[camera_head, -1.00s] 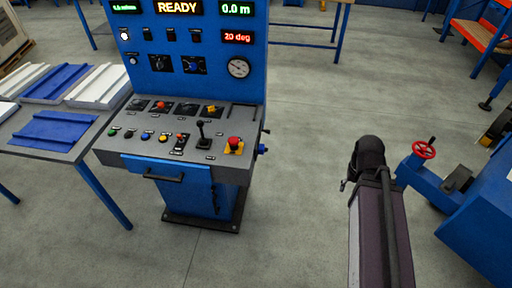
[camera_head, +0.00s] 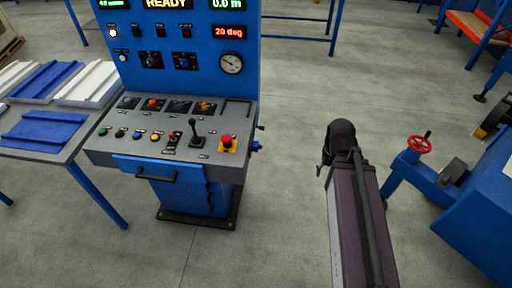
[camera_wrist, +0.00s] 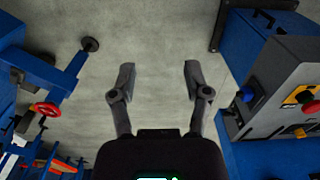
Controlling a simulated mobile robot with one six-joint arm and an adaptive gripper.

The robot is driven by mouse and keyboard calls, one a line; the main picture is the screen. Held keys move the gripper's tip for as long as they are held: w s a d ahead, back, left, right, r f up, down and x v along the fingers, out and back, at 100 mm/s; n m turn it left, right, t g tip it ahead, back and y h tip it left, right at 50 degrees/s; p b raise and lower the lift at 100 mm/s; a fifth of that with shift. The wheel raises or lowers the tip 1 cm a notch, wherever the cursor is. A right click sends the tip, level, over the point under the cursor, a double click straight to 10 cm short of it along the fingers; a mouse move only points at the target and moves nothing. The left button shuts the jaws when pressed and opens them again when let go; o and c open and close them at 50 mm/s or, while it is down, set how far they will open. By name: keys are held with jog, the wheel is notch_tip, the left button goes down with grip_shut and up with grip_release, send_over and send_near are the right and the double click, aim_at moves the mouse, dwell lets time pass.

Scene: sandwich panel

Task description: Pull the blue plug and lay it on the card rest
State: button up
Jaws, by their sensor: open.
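The blue plug (camera_head: 255,146) sticks out from the right side of the blue and grey control console (camera_head: 215,172). In the wrist view the blue plug (camera_wrist: 246,94) is to the right of my gripper, still at the console's side. My gripper (camera_wrist: 159,78) is open and empty over bare floor, its two fingers apart and clear of the console. In the head view only my arm shows, right of the console; the fingers cannot be made out. A dark-outlined rectangle (camera_head: 237,109) at the right rear of the console top may be the card rest, but I cannot tell.
The console top carries a black joystick (camera_head: 196,132) and a red emergency button (camera_head: 228,141). A table (camera_head: 62,152) with white and blue panels stands left. A blue machine with a red handwheel (camera_head: 419,145) stands right. Floor between console and machine is clear.

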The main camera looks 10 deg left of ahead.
jog(key=shift+o, duration=0.9)
jog(key=shift+w+f, duration=0.1)
jog(key=y+b, duration=1.8)
jog(key=b, duration=2)
send_near(258, 147)
notch_tip(258, 147, down, 2)
jog(key=w+a, duration=0.1)
jog(key=w, duration=0.1)
jog(key=shift+s+a+t, duration=0.1)
jog(key=shift+a+t, duration=0.1)
jog(key=shift+t, duration=0.1)
jog(key=shift+a, duration=0.1)
jog(key=shift+a, duration=4.4)
